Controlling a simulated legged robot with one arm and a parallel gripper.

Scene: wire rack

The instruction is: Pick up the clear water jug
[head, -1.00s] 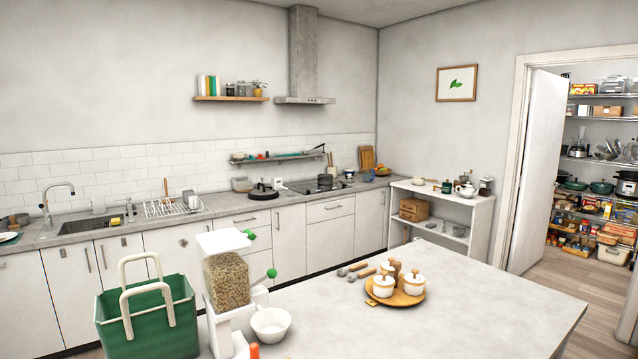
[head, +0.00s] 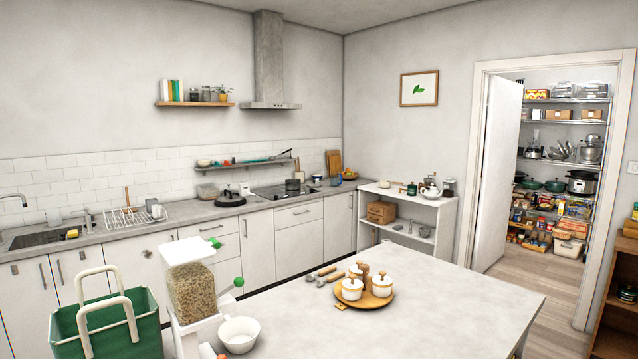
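I cannot make out a clear water jug in this view. The wire rack (head: 565,152) stands in the pantry beyond the open doorway at the right, its shelves loaded with pots, boxes and packets too small to tell apart fully. A large metal pot (head: 590,148) and a dark cooker (head: 581,183) are on it. Part of the rack's left side is hidden by the door. My gripper is not in view.
A pale island counter (head: 450,290) fills the front, with a green basket (head: 107,325), a grain dispenser (head: 190,290) and a wooden tray of canisters (head: 378,300). The white door (head: 497,175) stands open. Wooden floor (head: 540,275) is clear between island and doorway. A brown shelf (head: 618,300) stands at the right edge.

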